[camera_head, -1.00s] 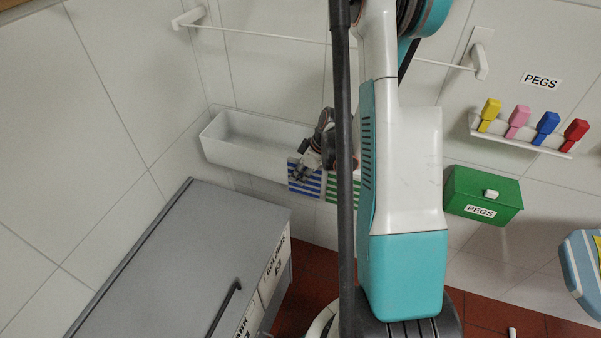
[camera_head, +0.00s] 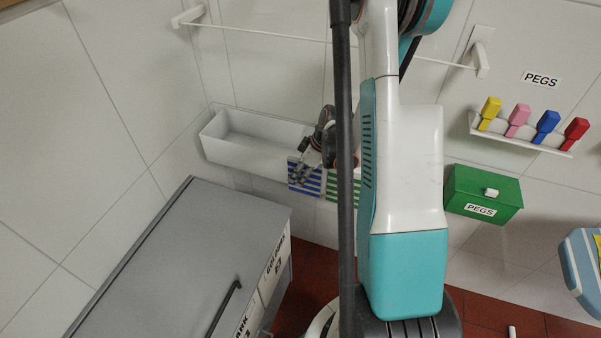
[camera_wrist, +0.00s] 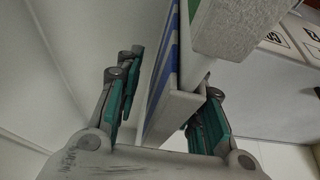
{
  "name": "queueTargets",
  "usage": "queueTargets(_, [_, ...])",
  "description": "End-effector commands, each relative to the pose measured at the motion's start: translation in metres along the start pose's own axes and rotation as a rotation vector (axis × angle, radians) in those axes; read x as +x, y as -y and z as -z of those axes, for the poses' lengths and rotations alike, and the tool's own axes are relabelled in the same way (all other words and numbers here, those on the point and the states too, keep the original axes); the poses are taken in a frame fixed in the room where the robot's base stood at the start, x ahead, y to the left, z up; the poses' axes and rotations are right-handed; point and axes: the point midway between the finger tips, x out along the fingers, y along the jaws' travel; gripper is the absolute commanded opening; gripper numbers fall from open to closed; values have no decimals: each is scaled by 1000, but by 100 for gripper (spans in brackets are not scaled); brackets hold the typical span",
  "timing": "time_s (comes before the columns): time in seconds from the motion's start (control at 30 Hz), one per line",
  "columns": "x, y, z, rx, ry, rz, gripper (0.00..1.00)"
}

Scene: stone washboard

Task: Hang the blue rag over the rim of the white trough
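The white trough (camera_head: 222,152) is fixed along the wall at the middle left. The blue-and-white striped rag (camera_head: 294,187) hangs over its front rim near the right end, its front part below the rim. My gripper (camera_head: 303,172) is at the rim by this rag and covers its upper part. In the wrist view my gripper (camera_wrist: 168,108) is open, its teal finger pads apart. A pale wall-like edge with a blue strip of the rag (camera_wrist: 163,75) lies between them. Neither pad clearly touches the rag.
A green-and-white striped rag (camera_head: 331,190) hangs just right of the blue one, partly behind a dark pole. A grey drawer cabinet (camera_head: 185,245) stands at the lower left. A rail (camera_head: 265,35) runs above the trough. A green pegs box (camera_head: 483,195) and a peg shelf (camera_head: 520,135) are on the right.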

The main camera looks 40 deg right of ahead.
Motion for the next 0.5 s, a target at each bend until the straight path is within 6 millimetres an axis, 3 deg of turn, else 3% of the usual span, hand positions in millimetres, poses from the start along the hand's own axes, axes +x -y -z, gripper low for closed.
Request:
queueTargets(0.17, [-17,0,0,2,0,0,36])
queueTargets(0.5, [-74,0,-1,2,0,-1,36])
